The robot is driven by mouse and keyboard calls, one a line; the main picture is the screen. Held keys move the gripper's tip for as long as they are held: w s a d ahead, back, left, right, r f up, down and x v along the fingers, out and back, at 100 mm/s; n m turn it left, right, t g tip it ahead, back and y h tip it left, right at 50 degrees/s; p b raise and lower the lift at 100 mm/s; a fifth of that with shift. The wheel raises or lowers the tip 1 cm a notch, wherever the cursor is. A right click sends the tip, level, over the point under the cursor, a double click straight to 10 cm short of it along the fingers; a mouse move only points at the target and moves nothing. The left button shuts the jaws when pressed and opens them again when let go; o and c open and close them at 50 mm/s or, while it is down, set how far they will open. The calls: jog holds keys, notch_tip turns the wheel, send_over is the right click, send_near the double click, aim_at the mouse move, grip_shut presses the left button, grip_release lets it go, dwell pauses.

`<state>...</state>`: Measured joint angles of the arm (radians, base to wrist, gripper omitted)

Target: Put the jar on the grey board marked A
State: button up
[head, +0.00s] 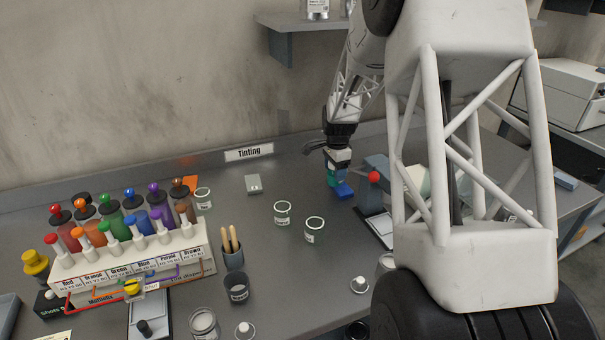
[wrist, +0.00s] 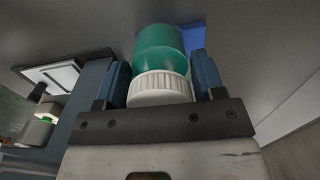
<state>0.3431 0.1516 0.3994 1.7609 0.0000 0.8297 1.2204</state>
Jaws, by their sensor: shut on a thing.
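My gripper (head: 338,170) is at the back of the bench, pointing down. It is shut on a teal jar with a white ribbed lid. In the wrist view the jar (wrist: 160,50) sits upright between the two blue-grey fingers (wrist: 162,85), its lid nearest the palm. In the head view only a sliver of the jar (head: 331,179) shows. A dark-edged board with a pale panel (head: 380,232) lies nearer the camera, partly hidden by my arm. Another board (head: 150,312) lies at the front left. I cannot read an A on either.
A bright blue piece (head: 344,190) is close under the gripper. A grey block with a red knob (head: 371,195) stands beside the partly hidden board. Clear jars (head: 282,213) stand mid-bench. A bottle rack (head: 130,260) fills the left. The bench around the Tinting sign (head: 249,152) is mostly free.

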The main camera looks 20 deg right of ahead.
jog(key=shift+a, duration=0.1)
jog(key=w+a+r+n, duration=0.3)
jog(key=w+a+n, duration=0.1)
jog(key=w+a, duration=0.5)
notch_tip(320, 180, up, 4)
jog(key=n, duration=0.5)
send_over(253, 182)
jog(key=shift+f, duration=2.45)
jog(key=shift+f, duration=0.15)
jog(key=shift+f, duration=2.35)
jog(key=shift+f, duration=0.15)
